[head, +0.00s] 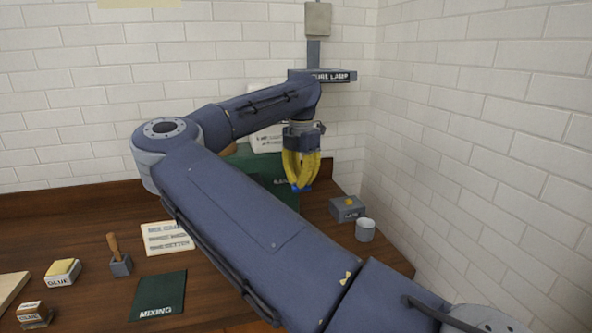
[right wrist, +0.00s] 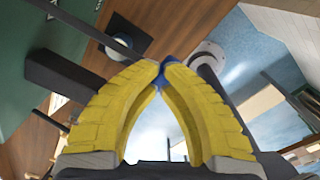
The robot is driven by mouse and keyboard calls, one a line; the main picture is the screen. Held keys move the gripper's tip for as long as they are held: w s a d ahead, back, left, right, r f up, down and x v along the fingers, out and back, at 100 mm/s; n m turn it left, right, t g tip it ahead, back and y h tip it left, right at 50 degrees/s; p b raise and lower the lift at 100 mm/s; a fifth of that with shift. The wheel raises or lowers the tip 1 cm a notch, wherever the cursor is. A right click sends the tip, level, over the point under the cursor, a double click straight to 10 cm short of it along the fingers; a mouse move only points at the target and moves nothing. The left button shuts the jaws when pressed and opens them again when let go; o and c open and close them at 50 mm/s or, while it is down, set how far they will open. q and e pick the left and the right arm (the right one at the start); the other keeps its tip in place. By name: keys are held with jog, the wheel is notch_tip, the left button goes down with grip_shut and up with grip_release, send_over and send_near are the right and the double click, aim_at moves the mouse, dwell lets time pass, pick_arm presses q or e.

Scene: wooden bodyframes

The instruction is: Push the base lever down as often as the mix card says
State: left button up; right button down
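My right gripper (head: 301,172) has yellow fingers pointing down in front of the dark green machine (head: 262,166) at the back. Its fingertips come together, also in the right wrist view (right wrist: 160,66). A small blue piece (head: 301,188) shows right at the tips; it looks like a lever knob, and I cannot tell whether the fingers touch it. The lever's arm is not clear. A cream card with lines of print (head: 167,238), perhaps the mix card, lies on the table; its print is too small to read surely. My left gripper is not in view.
A green MIXING mat (head: 158,296), a wooden-handled tool (head: 120,260) and a GLUE box (head: 62,272) are at the front left.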

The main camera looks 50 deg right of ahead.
jog(key=shift+r, duration=3.7)
jog(key=shift+r, duration=2.5)
